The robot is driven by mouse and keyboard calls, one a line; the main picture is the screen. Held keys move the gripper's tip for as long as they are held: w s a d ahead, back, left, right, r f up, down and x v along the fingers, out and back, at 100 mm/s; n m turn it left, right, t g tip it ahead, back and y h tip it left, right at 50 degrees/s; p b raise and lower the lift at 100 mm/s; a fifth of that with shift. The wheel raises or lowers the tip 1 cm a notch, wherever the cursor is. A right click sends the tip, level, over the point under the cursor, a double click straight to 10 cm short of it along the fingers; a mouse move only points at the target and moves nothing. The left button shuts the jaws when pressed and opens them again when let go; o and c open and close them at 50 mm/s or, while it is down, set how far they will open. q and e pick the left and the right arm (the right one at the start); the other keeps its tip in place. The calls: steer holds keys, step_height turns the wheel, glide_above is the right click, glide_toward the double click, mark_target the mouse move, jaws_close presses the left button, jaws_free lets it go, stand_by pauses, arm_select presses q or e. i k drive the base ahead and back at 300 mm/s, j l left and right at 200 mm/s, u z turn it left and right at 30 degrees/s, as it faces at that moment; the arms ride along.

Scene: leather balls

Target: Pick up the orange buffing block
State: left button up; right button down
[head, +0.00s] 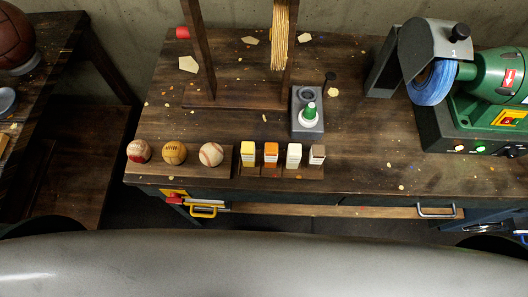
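The orange buffing block (271,155) stands upright near the front edge of the wooden workbench (370,160). It is the second from the left in a row of blocks on a small wooden holder (258,172). A yellow block (248,155) stands to its left and a white block (294,156) to its right. A brown-grey block (317,155) is at the row's right end. Small gaps show between the blocks. Neither of my grippers is in the head view.
A green buffing machine (490,90) stands right. Bench between is mostly clear.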

mark_target(272, 150)
steer(key=k+j+z, duration=0.2)
steer(key=k+j, duration=0.15)
steer(key=j, duration=0.35)
steer(key=k+j+z, duration=0.25)
steer(key=k+j, duration=0.2)
steer(key=j, duration=0.2)
steer(key=k+j+z, duration=0.2)
steer(key=k+j, duration=0.25)
steer(key=j, duration=0.1)
